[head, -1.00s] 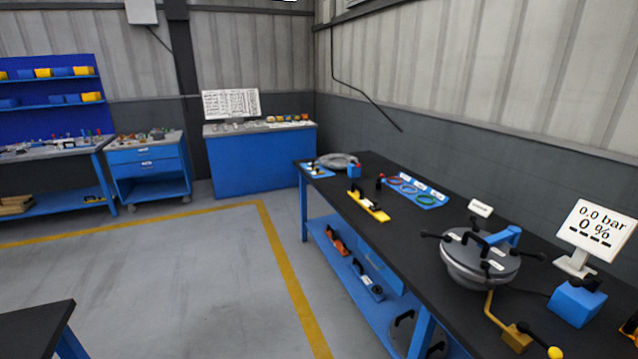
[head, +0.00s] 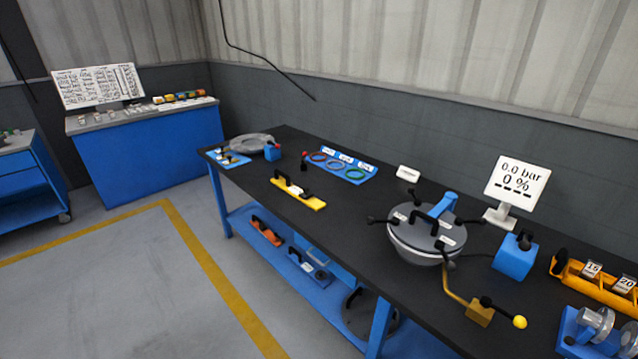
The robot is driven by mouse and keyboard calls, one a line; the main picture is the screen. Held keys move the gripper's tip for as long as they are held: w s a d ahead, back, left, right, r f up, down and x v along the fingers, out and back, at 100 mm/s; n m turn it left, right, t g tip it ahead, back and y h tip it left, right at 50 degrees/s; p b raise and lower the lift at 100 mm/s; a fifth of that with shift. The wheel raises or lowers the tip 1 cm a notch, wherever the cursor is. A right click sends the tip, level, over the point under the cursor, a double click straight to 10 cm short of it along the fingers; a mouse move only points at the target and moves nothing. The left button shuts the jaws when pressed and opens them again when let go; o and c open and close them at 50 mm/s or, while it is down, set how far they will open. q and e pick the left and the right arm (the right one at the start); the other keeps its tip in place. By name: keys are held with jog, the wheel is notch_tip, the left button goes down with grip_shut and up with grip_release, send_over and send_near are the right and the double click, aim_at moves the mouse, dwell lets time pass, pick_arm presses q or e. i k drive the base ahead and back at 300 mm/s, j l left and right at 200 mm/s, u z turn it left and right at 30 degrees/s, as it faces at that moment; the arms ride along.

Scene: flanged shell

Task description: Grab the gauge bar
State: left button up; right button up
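Neither of my grippers shows in the head view, and nothing touches the yellow bar.
The dark bench (head: 350,226) also holds a tray of coloured rings (head: 340,166), a grey flanged shell with black handles (head: 425,237), a pressure display (head: 517,182), a blue block (head: 514,257) and an orange rack (head: 597,283). Open floor (head: 110,290) lies to the left.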

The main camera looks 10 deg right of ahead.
aim_at(285, 185)
jog(key=i+j+z, duration=0.25)
jog(key=z, duration=0.15)
jog(key=i+j+z, duration=0.5)
jog(key=j+z, duration=0.3)
jog(key=i+j+z, duration=0.1)
jog(key=j+z, duration=0.3)
